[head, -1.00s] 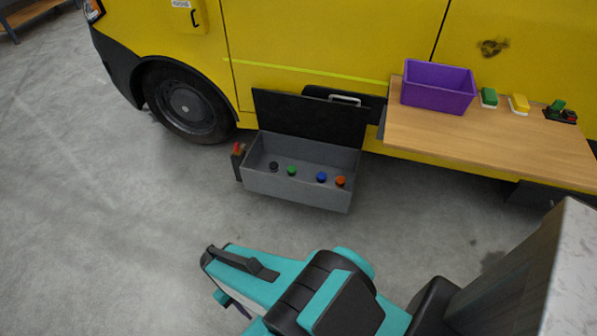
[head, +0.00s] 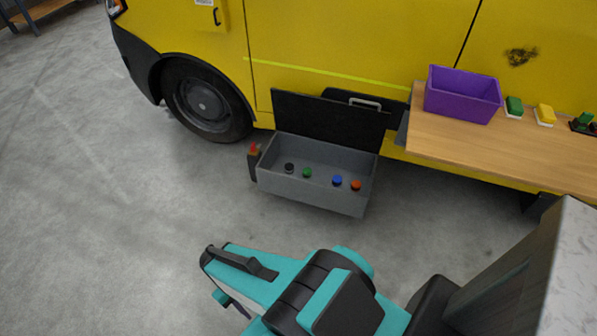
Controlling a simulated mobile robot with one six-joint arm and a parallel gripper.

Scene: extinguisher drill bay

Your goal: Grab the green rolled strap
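A small round green item (head: 307,173), which looks like the green rolled strap, lies in the open grey box (head: 308,196) by the yellow vehicle. A black one (head: 289,168) is just left of it, and a blue one (head: 337,181) and an orange one (head: 356,185) are to its right, all apart. My teal and black arm is folded in the foreground, well short of the box. My gripper's fingertips do not show.
The box's dark lid (head: 331,123) stands open behind it. A holder with red-topped items (head: 254,162) is at its left end. A wooden shelf (head: 480,160) juts out at right, bearing a purple bin (head: 461,98) and green and yellow items. Grey floor before the box is clear.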

